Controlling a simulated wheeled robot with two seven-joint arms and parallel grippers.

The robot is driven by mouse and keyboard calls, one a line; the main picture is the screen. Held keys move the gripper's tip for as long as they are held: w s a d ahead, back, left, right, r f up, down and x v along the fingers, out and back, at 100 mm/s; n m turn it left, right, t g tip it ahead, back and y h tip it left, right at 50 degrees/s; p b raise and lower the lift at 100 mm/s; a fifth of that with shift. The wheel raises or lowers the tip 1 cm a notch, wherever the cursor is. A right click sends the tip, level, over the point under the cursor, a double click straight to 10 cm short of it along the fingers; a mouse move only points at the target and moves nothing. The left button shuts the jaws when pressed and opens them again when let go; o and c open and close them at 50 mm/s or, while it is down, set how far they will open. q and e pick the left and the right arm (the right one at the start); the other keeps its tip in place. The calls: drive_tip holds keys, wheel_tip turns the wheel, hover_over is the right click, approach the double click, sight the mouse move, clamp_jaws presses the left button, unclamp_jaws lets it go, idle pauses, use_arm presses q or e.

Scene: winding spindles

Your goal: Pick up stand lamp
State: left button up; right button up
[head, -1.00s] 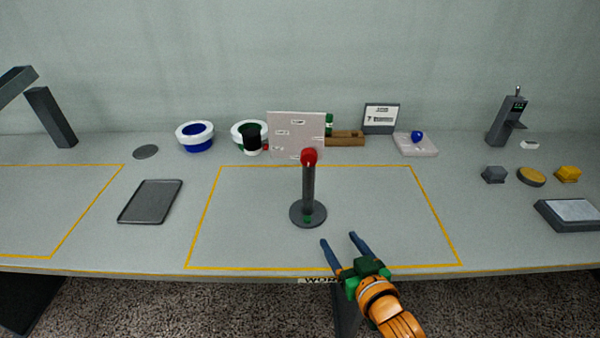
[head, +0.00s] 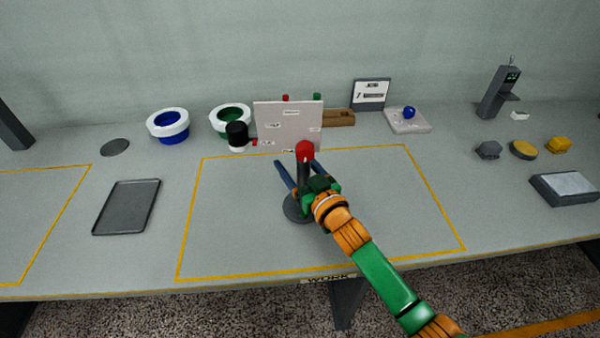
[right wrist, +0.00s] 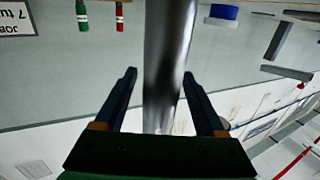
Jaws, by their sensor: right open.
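The stand lamp, a dark upright post with a red top (head: 305,151) on a round dark base (head: 294,210), stands inside the middle yellow outline on the table. In the right wrist view its shiny grey post (right wrist: 168,60) runs upright between the two fingers. My right gripper (head: 298,165) is open, with one finger on each side of the post. It also shows in the right wrist view (right wrist: 160,76), with a gap beside each finger. My gripper and arm hide part of the post and base. My left gripper is not in view.
Behind the lamp stand a pale labelled board (head: 288,128), a black-and-white cup (head: 237,136) and two white-rimmed bowls, one blue (head: 168,126), one green (head: 231,119). A dark tray (head: 127,207) lies left. The outlined area around the lamp is otherwise clear.

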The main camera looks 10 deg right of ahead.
drive_tip(key=shift+s+d+r, duration=0.1)
drive_tip(key=shift+s, duration=0.1)
drive_tip(key=c, duration=0.4)
clamp_jaws()
idle(0.8)
